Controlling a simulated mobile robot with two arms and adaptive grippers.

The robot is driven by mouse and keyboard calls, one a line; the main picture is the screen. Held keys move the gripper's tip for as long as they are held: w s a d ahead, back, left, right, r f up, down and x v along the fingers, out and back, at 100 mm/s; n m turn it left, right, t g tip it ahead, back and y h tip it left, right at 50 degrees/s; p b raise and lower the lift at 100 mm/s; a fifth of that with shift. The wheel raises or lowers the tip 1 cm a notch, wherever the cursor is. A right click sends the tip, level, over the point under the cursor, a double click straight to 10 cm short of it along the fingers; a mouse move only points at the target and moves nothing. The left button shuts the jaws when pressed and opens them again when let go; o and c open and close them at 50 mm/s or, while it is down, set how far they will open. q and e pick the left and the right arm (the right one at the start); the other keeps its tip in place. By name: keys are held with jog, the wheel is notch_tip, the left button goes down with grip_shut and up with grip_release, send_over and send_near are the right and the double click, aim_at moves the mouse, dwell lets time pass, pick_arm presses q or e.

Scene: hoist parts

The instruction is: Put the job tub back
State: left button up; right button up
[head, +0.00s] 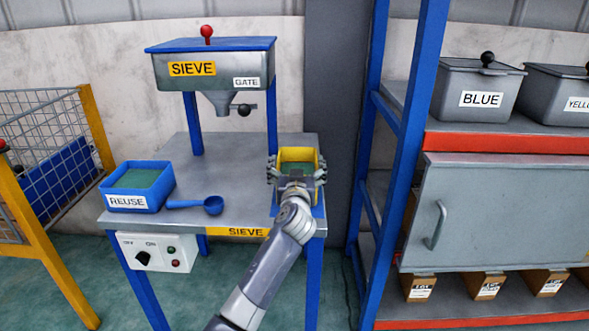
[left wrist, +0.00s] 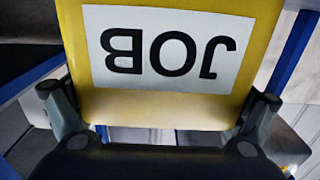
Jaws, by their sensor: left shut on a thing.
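The yellow job tub (head: 298,156) is at the right end of the sieve table (head: 240,183), with something green inside. My left gripper (head: 297,178) is shut on the tub from the front. In the left wrist view the tub's yellow wall with its JOB label (left wrist: 165,55) shows upside down between the two fingers (left wrist: 160,125). I cannot tell whether the tub touches the table or is held just above it. My right gripper is not in view.
The sieve (head: 213,70) stands at the back of the table. The blue REUSE tub (head: 137,187) and a blue scoop (head: 212,205) are on the left part. A blue-framed shelf (head: 405,80) with grey bins (head: 477,92) stands right; a wire cage (head: 50,150) stands left.

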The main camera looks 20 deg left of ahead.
pick_arm(q)
jog(key=shift+d+r, duration=0.15)
jog(key=shift+r, duration=0.15)
jog(key=shift+f, duration=0.1)
jog(key=o, duration=1.8)
jog(key=shift+s+f, duration=0.1)
jog(key=shift+f, duration=0.1)
jog(key=shift+r, duration=0.1)
